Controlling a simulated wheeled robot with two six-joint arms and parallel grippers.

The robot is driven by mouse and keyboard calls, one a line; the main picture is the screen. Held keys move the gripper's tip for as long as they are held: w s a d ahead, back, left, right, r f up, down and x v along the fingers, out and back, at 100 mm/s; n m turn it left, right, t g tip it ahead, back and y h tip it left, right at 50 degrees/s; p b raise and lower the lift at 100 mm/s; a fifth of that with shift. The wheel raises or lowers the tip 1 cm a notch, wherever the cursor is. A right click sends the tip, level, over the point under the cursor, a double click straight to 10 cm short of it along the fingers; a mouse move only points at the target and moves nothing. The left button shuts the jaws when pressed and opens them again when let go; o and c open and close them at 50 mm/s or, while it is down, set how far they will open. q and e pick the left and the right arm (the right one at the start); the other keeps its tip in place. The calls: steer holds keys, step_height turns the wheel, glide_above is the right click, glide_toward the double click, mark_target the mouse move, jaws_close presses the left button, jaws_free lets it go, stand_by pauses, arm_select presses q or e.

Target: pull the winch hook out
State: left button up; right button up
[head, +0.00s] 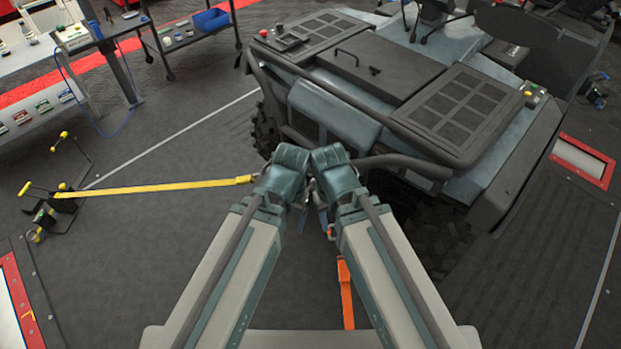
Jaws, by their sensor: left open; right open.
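A yellow strap (160,188) runs taut from a black and yellow stand (62,195) on the left to a small yellow end piece (243,179) beside my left wrist. An orange strap-like piece (345,290) lies between my forearms, with a small yellow-orange end (331,231) near my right gripper. I cannot tell which of these ends is the winch hook. My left gripper (301,200) and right gripper (322,212) are open, close together in front of the vehicle. Their fingertips are mostly hidden by my wrists, and I see nothing clearly held.
A grey off-road vehicle (420,100) with dark tube bars stands just ahead and to the right. A workbench (40,110) and a cart with a blue bin (211,20) stand at the upper left. Red-framed floor plates (583,161) lie at both sides. The floor at left is mostly clear.

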arm_select(q)
steer(key=shift+c, duration=0.9)
steer(key=shift+m+t+h, duration=0.7)
steer(key=shift+h, duration=0.2)
steer(key=w+d+f+b, duration=0.1)
steer(key=w+f+b, duration=0.3)
steer(key=w, duration=0.1)
steer(key=w+f+b, duration=0.3)
steer(key=w, duration=0.2)
steer(key=w+d+f+b, duration=0.1)
steer(key=w+f+b, duration=0.3)
steer(key=w, duration=0.1)
steer(key=shift+w+d+f+b, duration=0.3)
steer(key=shift+w+d, duration=0.05)
steer(key=shift+w, duration=0.05)
jaws_close()
steer(key=w+f+t+b, duration=0.1)
steer(key=w+f+b, duration=0.2)
steer(key=w, duration=0.4)
steer(key=w+f+m+t+h+b, duration=0.1)
steer(key=w+f+b, duration=0.3)
steer(key=w, duration=0.4)
steer(key=shift+w+a+f+h+b, duration=0.2)
steer(key=shift+a+h+b, duration=0.1)
steer(key=shift+b, duration=0.5)
